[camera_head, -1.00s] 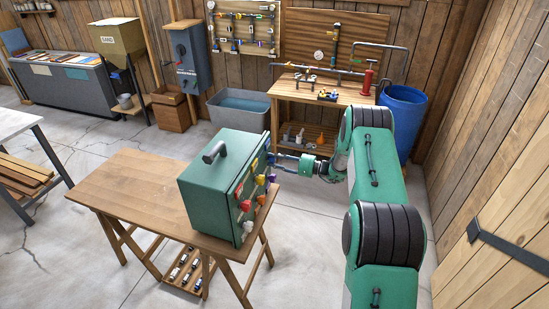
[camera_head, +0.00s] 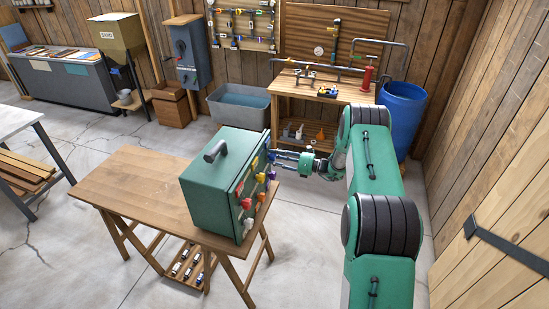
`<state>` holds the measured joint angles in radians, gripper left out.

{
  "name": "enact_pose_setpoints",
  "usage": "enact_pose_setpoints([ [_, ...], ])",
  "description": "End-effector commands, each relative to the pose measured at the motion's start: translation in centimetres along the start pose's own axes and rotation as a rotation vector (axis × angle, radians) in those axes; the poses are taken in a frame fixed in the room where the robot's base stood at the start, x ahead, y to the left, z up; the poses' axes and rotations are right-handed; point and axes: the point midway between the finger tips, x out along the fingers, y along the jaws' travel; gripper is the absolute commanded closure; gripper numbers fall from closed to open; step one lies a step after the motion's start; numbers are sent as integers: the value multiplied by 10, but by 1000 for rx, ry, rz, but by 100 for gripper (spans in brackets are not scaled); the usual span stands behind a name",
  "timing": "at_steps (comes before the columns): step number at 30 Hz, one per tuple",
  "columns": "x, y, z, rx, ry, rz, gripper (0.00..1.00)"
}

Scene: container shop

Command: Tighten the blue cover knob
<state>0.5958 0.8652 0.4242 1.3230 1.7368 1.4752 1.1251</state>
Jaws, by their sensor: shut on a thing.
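A green case (camera_head: 212,192) with a dark top handle stands on a wooden trestle table (camera_head: 130,190). Its right side carries several coloured knobs. The blue cover knob (camera_head: 271,157) is at the upper far end of that side, small and partly hidden by my fingers. My gripper (camera_head: 276,160) reaches in from the right, roughly level, with its fingers shut on the blue knob. The knob's exact turn angle is too small to make out.
A yellow knob (camera_head: 255,163), a purple knob (camera_head: 271,175), a red knob (camera_head: 246,203) and a white knob (camera_head: 249,223) sit close by on the same side. A workbench (camera_head: 345,95), a grey water tub (camera_head: 238,106) and a blue barrel (camera_head: 404,118) stand behind. Floor right of the table is clear.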

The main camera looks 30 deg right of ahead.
Motion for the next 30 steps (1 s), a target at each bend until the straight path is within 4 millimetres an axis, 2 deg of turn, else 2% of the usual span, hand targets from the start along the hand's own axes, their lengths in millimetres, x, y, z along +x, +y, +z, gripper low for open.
enact_pose_setpoints([
  [1,-1,-1,-6,7,4,-2,93],
  [4,-1,-1,-6,7,4,-2,93],
  [5,-1,-1,-6,7,4,-2,61],
  [7,-1,-1,-6,6,4,-2,48],
  [20,-4,0,-2,1,1,-1,48],
  [26,-20,0,-2,1,0,-1,48],
  [30,-40,-1,-2,2,1,-2,48],
])
